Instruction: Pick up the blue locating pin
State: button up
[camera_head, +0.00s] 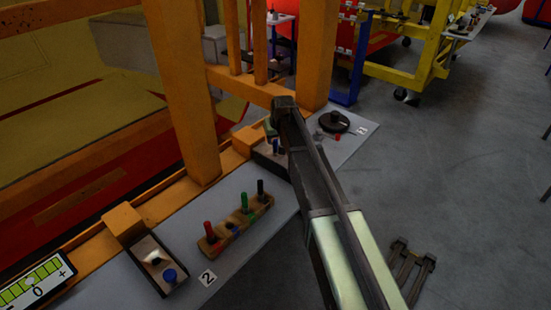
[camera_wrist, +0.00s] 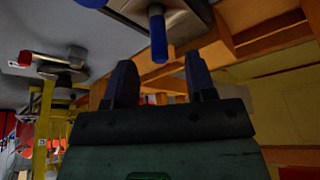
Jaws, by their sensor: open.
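A blue pin (camera_wrist: 158,38) shows in the wrist view, which looks upside down. It stands upright from a grey tray (camera_wrist: 190,22) at the top of the picture. My gripper (camera_wrist: 160,76) is open, with its two dark fingers apart. The pin's tip appears just beyond the gap between them, and nothing is held. In the head view, my gripper (camera_head: 270,127) is small and partly hidden by my arm at the far tray. A small blue spot (camera_head: 277,146) there looks like the pin, partly blocked by the arm.
Orange posts (camera_head: 190,90) rise behind the table. A black disc (camera_head: 333,121) lies near the table's far end.

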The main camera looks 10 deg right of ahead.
aim_at(275, 145)
jog(key=b+x, duration=0.5)
jog(key=x, duration=0.2)
jog(key=shift+w+f, duration=0.15)
jog(key=shift+r, duration=0.25)
grip_shut()
